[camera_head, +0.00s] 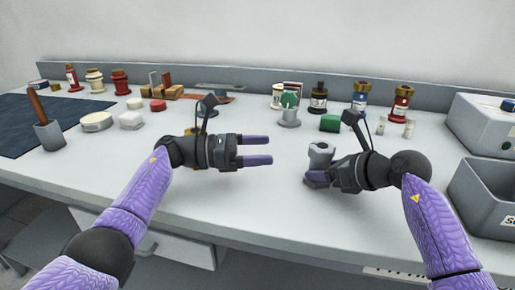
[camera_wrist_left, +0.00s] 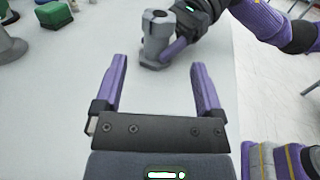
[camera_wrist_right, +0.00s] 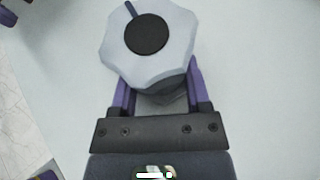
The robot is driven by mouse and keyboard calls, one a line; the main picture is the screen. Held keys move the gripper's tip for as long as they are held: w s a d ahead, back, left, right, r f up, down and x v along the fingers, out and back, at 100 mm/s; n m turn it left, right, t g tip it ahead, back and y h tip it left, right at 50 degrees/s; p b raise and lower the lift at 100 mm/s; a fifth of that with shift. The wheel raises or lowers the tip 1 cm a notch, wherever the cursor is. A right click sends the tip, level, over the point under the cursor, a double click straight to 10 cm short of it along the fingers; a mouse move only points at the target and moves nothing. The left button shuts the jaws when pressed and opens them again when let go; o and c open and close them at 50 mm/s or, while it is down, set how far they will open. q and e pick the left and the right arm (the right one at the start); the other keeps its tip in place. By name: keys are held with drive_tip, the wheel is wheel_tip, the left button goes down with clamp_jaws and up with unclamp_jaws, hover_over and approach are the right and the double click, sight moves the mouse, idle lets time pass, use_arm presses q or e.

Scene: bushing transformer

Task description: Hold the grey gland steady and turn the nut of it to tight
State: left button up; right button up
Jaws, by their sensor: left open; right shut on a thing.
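The grey gland (camera_head: 319,158) stands upright on the white table in the head view. Its nut (camera_wrist_right: 172,50), a light grey lobed cap with a dark round centre and one dark blue mark, fills the top of the right wrist view. My right gripper (camera_head: 318,178) is shut on the gland's lower body, below the nut; the gripped part is mostly hidden under the nut. The gland (camera_wrist_left: 156,38) also shows ahead in the left wrist view. My left gripper (camera_head: 270,150) is open and empty, to the left of the gland and apart from it, with its fingers pointing toward it.
A grey cup-like part (camera_head: 289,117) and a green block (camera_head: 330,123) stand behind the gland. Several bushings line the back of the table. A grey box (camera_head: 482,125) and an open grey bin (camera_head: 485,200) are at the right. The table between the grippers is clear.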

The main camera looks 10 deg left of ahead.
use_arm(q)
drive_tip(key=shift+s+a, duration=0.15)
drive_tip(key=shift+a, duration=0.2)
drive_tip(key=shift+o, duration=0.7)
drive_tip(key=shift+d+r, duration=0.15)
drive_tip(key=shift+d, duration=0.2)
drive_tip(key=s+d+r+g+y, duration=0.2)
drive_tip(key=d+g+y, duration=0.1)
drive_tip(key=d, duration=0.3)
drive_tip(key=n+t+y, duration=0.6)
drive_tip(key=n+y, duration=0.8)
approach(323, 146)
drive_tip(key=x, duration=0.9)
drive_tip(key=shift+w+f, duration=0.1)
drive_tip(key=shift+w, duration=0.05)
